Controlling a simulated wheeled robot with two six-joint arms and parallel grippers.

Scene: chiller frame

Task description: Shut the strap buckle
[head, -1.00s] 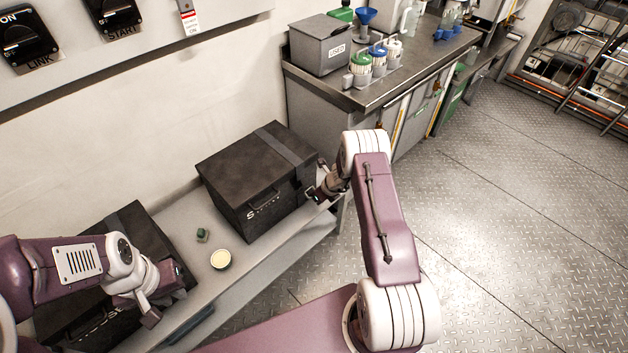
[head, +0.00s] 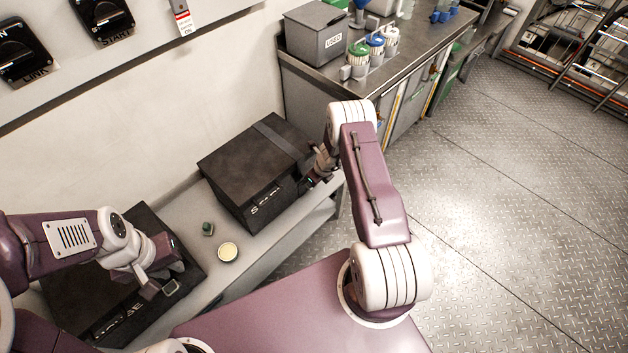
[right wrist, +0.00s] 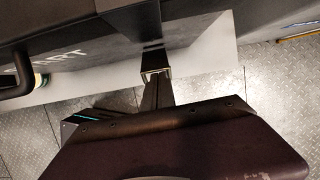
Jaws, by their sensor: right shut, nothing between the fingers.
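A dark box (head: 245,165) with a carry handle stands on the bench, and a grey strap (head: 284,141) runs over its lid. In the right wrist view the strap (right wrist: 138,20) comes down over the box edge to a small metal-edged piece that looks like the buckle (right wrist: 153,62); whether it is shut is unclear. My right gripper (head: 311,182) is at the box's right front side. In the right wrist view its shut, empty fingers (right wrist: 157,82) point at the buckle; contact is unclear. My left gripper (head: 158,289) is over a second dark box (head: 75,285); its jaw opening is unclear.
A steel counter (head: 385,80) with a grey bin (head: 315,40) stands behind. The metal floor (head: 500,220) at right is clear.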

